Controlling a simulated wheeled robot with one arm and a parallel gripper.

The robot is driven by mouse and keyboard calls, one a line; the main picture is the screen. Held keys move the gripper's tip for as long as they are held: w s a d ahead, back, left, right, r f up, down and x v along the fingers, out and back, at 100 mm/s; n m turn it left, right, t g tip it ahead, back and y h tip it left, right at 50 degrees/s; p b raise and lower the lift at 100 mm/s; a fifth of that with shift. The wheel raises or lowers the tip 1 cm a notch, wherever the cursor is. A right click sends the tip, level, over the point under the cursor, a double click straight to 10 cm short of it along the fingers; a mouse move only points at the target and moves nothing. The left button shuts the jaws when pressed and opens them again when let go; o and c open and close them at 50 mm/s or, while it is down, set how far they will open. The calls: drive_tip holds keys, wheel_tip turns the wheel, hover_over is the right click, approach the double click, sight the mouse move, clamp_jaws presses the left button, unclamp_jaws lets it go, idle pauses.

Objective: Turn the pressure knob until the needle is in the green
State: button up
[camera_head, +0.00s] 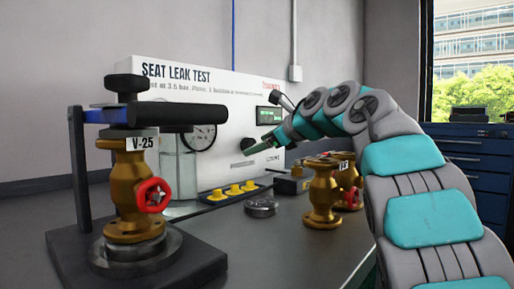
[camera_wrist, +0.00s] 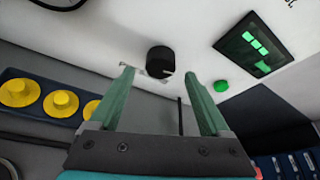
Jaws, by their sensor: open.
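The black pressure knob (camera_wrist: 160,60) sits on the white test panel (camera_wrist: 110,35). It has a pale mark at its lower right edge. It also shows in the head view (camera_head: 247,143), just left of my gripper (camera_head: 256,149). In the wrist view my gripper (camera_wrist: 161,80) is open, its two green fingers apart. The knob appears between and beyond the fingertips, and I see no contact. The round gauge (camera_head: 199,136) is partly covered by the black clamp arm in the head view. Its needle and green zone are too small to read.
A lit green display (camera_wrist: 252,45) and a green button (camera_wrist: 221,86) are right of the knob. Yellow caps (camera_wrist: 60,103) sit in a blue tray below left. Brass valve V-25 (camera_head: 128,185) stands clamped at the left; another brass valve (camera_head: 323,195) stands near my arm.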

drive_tip(key=shift+x, duration=1.2)
drive_tip(key=shift+c, duration=0.3)
clamp_jaws()
drive_tip(key=shift+p, duration=0.3)
